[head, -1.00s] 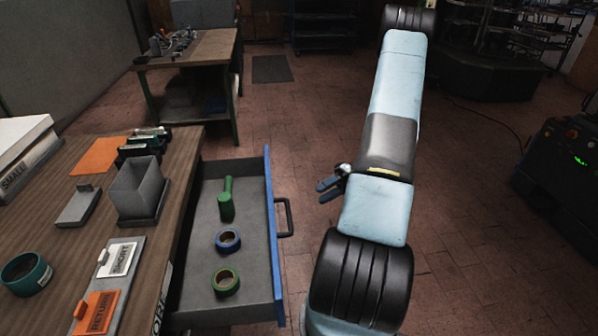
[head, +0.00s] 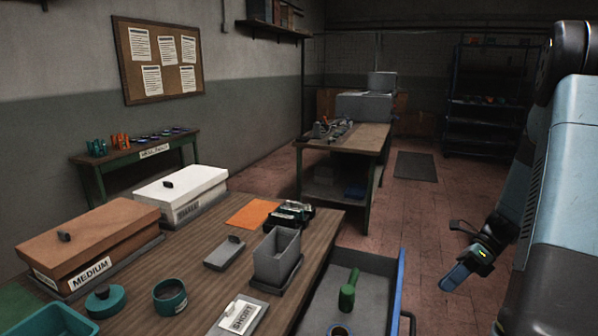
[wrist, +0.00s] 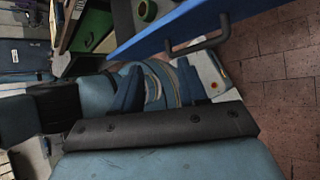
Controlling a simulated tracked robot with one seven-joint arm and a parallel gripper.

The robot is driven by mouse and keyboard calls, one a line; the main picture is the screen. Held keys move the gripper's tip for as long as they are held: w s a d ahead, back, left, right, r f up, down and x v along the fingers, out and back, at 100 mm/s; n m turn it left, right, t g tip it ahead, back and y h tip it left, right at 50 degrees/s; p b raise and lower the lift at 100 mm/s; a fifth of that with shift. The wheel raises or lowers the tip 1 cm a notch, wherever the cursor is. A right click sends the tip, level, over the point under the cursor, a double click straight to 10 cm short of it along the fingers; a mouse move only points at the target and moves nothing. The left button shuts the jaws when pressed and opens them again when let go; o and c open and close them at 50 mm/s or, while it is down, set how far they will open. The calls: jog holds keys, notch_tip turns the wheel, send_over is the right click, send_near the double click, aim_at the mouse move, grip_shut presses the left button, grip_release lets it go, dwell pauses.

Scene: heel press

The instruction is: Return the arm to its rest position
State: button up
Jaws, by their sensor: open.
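My gripper (head: 465,262) is at the right in the head view, in the air to the right of the open drawer. Its fingers are apart with nothing between them. In the wrist view my gripper's two dark blue fingers (wrist: 158,90) stand apart, with parts of my own body behind them. My light blue arm fills the right edge of the head view. The drawer (head: 400,290) is pulled out from the bench, and its blue front and dark handle (wrist: 195,42) cross the top of the wrist view, apart from the fingers.
A wooden bench (head: 185,285) holds boxes, a grey bin (head: 277,256) and a teal tape roll (head: 170,296). The drawer holds a green tool (head: 349,290) and a tape roll. A second table (head: 350,140) stands behind. The brick floor right of the drawer is clear.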

jog(key=s+a+r+n+t+h, duration=0.3)
jog(key=s+a+r+n, duration=0.1)
jog(key=r+n, duration=0.4)
jog(key=s+a+r+n+t+h, duration=0.3)
jog(key=s+a+r+n, duration=0.2)
jog(key=r+n, duration=0.3)
jog(key=s+a+r+n+t+h, duration=0.3)
jog(key=s+a+r+n, duration=0.1)
jog(key=r+n, duration=0.4)
jog(key=shift+s+a+n+h, duration=0.25)
jog(key=shift+s+n+h, duration=0.05)
jog(key=shift+s+n, duration=0.35)
